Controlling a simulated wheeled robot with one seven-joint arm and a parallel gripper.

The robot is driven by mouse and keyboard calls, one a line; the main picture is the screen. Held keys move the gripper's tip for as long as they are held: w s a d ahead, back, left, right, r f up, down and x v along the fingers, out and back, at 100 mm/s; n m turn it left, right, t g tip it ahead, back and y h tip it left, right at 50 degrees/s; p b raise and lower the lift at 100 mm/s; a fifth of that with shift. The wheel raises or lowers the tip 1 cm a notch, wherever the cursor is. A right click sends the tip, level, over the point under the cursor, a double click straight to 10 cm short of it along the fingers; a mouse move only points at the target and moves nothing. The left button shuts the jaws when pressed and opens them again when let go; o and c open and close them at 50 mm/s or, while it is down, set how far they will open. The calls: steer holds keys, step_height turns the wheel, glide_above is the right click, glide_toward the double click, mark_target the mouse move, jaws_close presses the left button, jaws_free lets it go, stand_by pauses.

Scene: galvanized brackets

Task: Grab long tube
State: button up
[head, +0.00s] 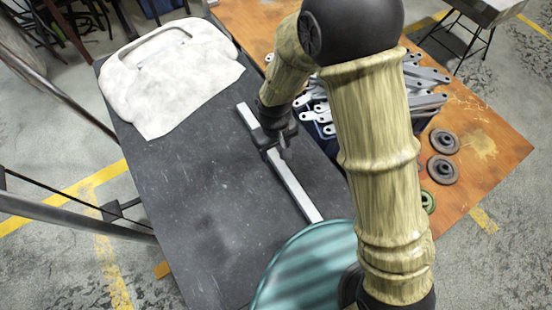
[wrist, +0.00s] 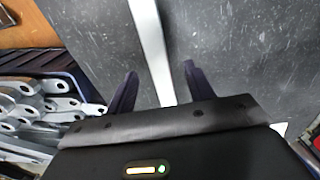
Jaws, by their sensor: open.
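The long tube (head: 291,183) is a straight, pale silver bar lying on the dark grey table top (head: 200,210). In the head view it runs diagonally, and my gripper hides part of its length. My gripper (head: 283,155) is over the tube, with its fingers pointing down. In the wrist view the tube (wrist: 152,50) runs down the picture between the two open fingers of my gripper (wrist: 158,80). Its near end part is hidden behind the gripper body. I cannot tell how high the fingertips are above the table.
A crate (wrist: 45,63) full of galvanized brackets (head: 425,100) stands right of the table top on an orange-brown surface (head: 490,130). Round discs (head: 443,170) lie beside it. A white cloth-like piece (head: 170,75) covers the far left. A teal round object (head: 310,265) is near the tube's near end.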

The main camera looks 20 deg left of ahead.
mark_target(276, 158)
step_height(276, 158, down, 4)
steer(key=shift+w+d+f+b, duration=0.1)
steer(key=shift+w+b, duration=0.05)
steer(key=shift+b, duration=0.3)
jaws_close()
